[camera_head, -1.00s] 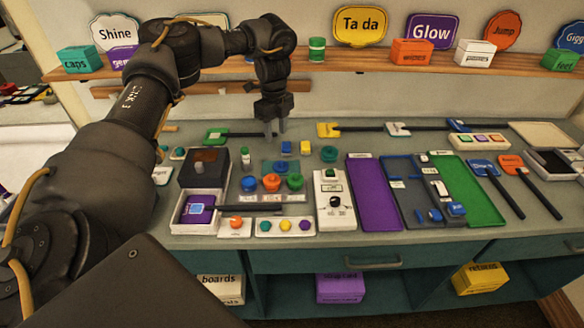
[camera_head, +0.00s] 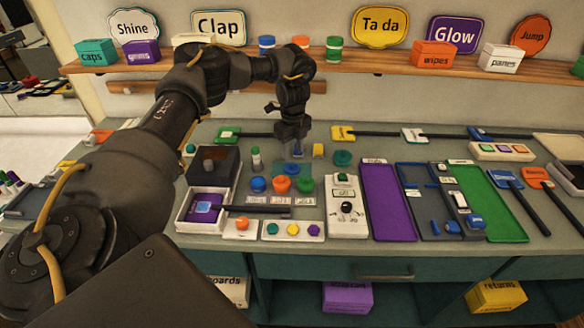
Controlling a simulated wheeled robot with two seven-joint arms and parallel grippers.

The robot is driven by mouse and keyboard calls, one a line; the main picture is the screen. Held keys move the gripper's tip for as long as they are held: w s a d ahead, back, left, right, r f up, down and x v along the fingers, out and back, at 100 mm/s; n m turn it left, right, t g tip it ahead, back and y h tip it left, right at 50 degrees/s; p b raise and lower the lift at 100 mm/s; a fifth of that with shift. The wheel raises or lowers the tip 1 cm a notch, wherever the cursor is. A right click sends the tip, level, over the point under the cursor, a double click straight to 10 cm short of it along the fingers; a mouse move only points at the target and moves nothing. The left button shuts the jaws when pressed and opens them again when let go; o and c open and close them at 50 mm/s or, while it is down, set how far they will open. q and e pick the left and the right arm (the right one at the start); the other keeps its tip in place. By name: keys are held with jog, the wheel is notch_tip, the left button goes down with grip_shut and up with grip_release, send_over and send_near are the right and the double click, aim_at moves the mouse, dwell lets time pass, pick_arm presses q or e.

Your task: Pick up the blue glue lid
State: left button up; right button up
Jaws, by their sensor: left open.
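My left gripper (camera_head: 292,151) is open and points down over the back of the teal mat (camera_head: 292,167). A small blue piece (camera_head: 299,152) shows at its fingertips, partly hidden by them; I cannot tell whether they touch it. A round blue lid (camera_head: 258,185) sits in the front row, left of an orange lid (camera_head: 281,185) and a green lid (camera_head: 305,186), apart from the gripper. I cannot tell which blue thing is the glue lid. My right gripper is not in view.
A yellow piece (camera_head: 318,150) and a teal lid (camera_head: 343,158) stand right of the gripper. A white-capped bottle (camera_head: 256,158) stands left of it, near a dark box (camera_head: 212,165). A white switch unit (camera_head: 346,207) and a purple tray (camera_head: 390,203) lie to the right.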

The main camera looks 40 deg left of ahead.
aim_at(291, 163)
pick_arm(q)
jog(key=shift+s+f+p, duration=0.15)
jog(key=shift+f+p, duration=0.1)
jog(key=shift+p, duration=0.05)
jog(key=f, duration=0.2)
jog(key=f+p, duration=0.1)
jog(key=shift+a+f, duration=0.2)
jog(key=shift+f, duration=0.65)
jog(key=shift+r, duration=0.1)
grip_shut()
